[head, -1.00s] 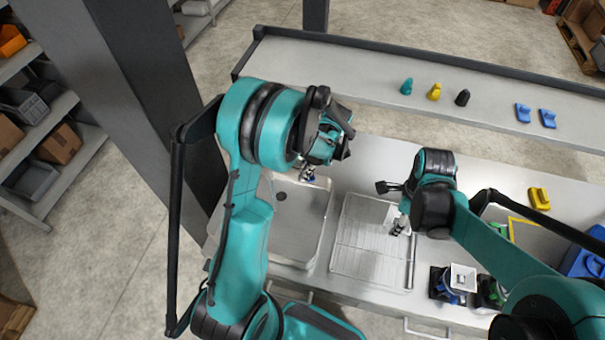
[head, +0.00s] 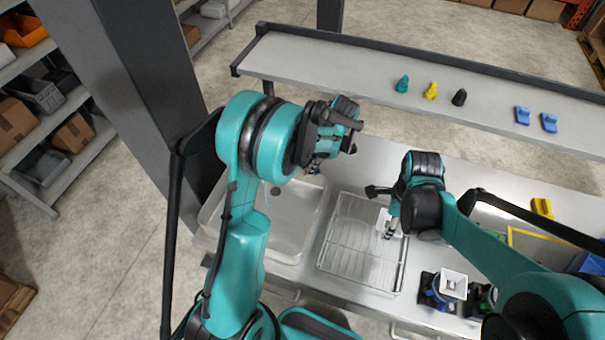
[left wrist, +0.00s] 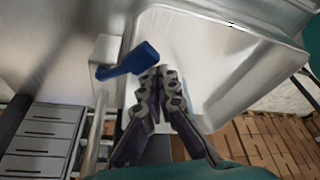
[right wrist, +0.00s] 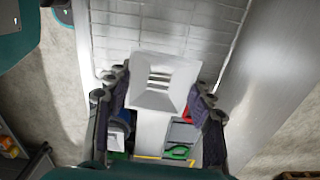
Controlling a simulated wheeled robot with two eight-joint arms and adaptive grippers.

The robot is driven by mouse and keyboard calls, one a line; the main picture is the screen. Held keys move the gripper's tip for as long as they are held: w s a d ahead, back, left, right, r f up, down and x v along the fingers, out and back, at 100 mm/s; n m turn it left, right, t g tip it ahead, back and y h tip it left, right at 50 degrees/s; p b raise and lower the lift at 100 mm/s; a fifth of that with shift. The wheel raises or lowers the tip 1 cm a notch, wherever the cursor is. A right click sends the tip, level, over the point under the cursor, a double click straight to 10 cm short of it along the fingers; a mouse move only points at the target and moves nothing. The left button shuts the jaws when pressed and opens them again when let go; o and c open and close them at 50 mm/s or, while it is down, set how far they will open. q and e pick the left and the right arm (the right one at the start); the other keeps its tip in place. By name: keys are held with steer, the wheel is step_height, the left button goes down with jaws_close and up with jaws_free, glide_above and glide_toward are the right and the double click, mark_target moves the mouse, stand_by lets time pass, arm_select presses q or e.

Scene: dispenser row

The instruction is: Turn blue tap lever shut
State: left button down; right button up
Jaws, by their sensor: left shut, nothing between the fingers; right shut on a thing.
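The blue tap lever (left wrist: 130,60) shows in the left wrist view on a pale block beside the sink basin (left wrist: 215,65). My left gripper (left wrist: 160,73) is shut and empty just to the right of the lever's raised end; I cannot tell whether they touch. In the head view my left gripper (head: 314,165) is over the far edge of the sink, and my wrist mostly hides the tap. My right gripper (right wrist: 160,88) is shut on a white square-mouthed container (right wrist: 165,75). In the head view my right gripper (head: 389,233) is above the wire rack (head: 345,262).
Another white square-topped container (head: 453,284) stands right of the rack. A yellow block (head: 542,208) lies further right. A raised shelf (head: 310,70) behind the counter bears several small coloured pieces. The counter between sink and shelf is mostly clear.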

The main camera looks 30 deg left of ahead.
arm_select(q)
steer(key=shift+w+d+b, duration=0.65)
steer(key=shift+w, duration=0.6)
arm_select(e)
steer(key=shift+a+f, duration=0.3)
steer(key=shift+f, duration=0.65)
